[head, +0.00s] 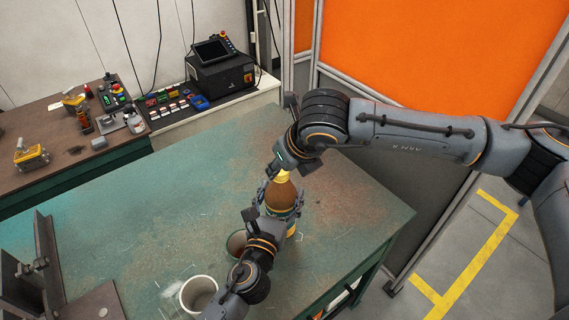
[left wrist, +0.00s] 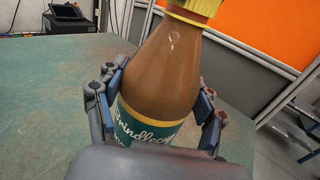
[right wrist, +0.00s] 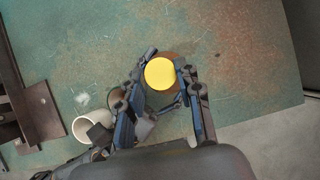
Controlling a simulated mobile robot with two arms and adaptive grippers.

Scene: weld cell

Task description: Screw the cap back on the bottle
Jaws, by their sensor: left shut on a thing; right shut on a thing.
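The brown bottle (head: 281,195) with a green and yellow label stands upright on the green table. My left gripper (head: 281,208) is shut around its body, and its fingers flank the bottle in the left wrist view (left wrist: 160,75). The yellow cap (right wrist: 160,73) is at the top of the bottle; its ridged side shows at the top edge of the left wrist view (left wrist: 200,6). My right gripper (right wrist: 163,72) comes from above and is shut on the cap. The cap looks in line with the neck; whether its thread is engaged cannot be told.
A white cup (head: 198,292) and a darker cup (head: 237,243) stand left of the bottle, close to my left arm. A brown metal part (head: 45,262) lies at the table's left. A black control box (head: 220,72) stands at the back. The table's middle left is clear.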

